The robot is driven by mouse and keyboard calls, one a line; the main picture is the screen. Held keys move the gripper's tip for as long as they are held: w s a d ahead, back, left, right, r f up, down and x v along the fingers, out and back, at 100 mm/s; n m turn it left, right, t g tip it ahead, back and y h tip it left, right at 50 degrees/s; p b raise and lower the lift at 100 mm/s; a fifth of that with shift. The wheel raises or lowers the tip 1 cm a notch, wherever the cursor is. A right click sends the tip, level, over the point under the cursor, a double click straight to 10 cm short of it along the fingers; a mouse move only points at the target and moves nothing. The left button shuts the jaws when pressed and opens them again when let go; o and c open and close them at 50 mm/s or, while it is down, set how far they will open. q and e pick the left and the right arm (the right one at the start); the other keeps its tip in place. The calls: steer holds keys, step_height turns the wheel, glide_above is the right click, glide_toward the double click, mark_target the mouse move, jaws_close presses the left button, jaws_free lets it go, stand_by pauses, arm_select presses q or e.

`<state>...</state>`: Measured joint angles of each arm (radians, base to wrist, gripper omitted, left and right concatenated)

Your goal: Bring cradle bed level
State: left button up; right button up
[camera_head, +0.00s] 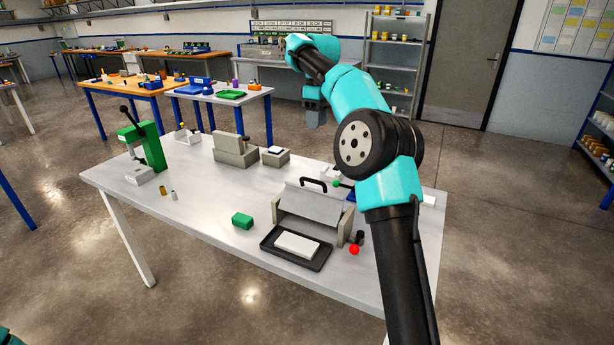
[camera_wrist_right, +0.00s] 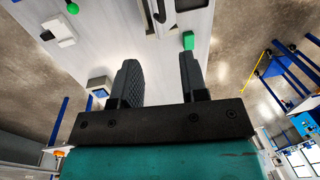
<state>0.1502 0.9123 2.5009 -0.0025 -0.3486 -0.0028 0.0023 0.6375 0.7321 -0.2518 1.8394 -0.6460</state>
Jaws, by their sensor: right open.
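A grey cradle (camera_head: 313,205) stands at the front right of the white table, between two upright end supports. Its broad face looks tilted, and a black handle (camera_head: 314,184) rises at its top edge. A red ball knob (camera_head: 354,250) shows low beside its right support. I cannot tell the bed's exact angle. My right gripper (camera_head: 315,120) is raised above the far side of the table, well away from the cradle. In the right wrist view its two dark fingers (camera_wrist_right: 160,80) are apart with nothing between them. My left gripper is out of view.
A black tray (camera_head: 268,243) with a white slab (camera_head: 297,245) lies before the cradle. A green block (camera_head: 242,221) sits to its left. A green press (camera_head: 150,146) and grey fixtures (camera_head: 235,151) stand farther back. The table's front left is clear.

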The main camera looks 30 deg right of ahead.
stand_by(0.4)
steer(key=f, duration=0.5)
steer(key=s+a+f, duration=0.1)
steer(key=f, duration=0.5)
steer(key=a+f, duration=0.1)
steer(key=f, duration=0.5)
steer(key=shift+s+f, duration=0.15)
jaws_close()
